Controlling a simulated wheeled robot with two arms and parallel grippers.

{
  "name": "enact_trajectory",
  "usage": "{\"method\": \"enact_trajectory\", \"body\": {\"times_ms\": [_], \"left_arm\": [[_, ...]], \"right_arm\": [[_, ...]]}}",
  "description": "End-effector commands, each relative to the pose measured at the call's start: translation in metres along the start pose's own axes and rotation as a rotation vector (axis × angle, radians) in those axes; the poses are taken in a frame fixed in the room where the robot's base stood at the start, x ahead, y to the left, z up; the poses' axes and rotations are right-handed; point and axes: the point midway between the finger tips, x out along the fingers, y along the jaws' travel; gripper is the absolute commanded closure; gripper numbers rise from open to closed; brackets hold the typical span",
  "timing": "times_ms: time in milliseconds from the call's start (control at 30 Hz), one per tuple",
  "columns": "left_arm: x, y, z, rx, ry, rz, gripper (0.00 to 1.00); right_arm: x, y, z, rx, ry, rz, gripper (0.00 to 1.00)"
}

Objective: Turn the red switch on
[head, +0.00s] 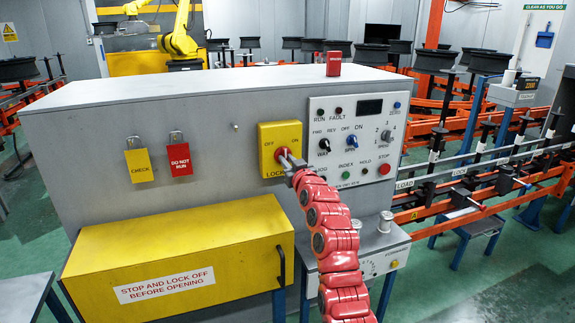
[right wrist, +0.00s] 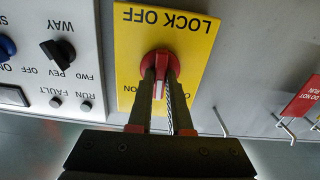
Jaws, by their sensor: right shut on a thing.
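The red switch (head: 283,153) sits on a yellow plate (head: 268,138) marked OFF, ON and LOCK OFF, on the front of the grey cabinet. The upside-down right wrist view shows its round red knob (right wrist: 160,62) and a red handle with a pale stripe. My right gripper (head: 289,163) is at the switch, with its two dark fingers on either side of the handle, shut on it. In the right wrist view the gripper (right wrist: 160,88) hides parts of the OFF and ON labels. The handle lies roughly between them; its exact setting is hard to tell. My left gripper is not in view.
A control panel (head: 358,142) with knobs and buttons is close right of the switch. A yellow cover (head: 182,262) with a black handle juts out below. A red block (head: 333,64) stands on top.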

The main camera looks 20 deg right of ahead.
Motion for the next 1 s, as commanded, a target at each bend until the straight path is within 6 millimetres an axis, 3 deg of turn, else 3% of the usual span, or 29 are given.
{"method": "enact_trajectory", "body": {"times_ms": [600, 1000], "left_arm": [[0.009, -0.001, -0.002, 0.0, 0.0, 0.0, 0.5], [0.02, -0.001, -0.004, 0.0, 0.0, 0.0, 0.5]], "right_arm": [[0.0, 0.001, -0.002, 0.567, -0.001, 0.0, 1.0], [0.0, 0.002, 0.0, 0.799, -0.002, 0.001, 1.0]]}}
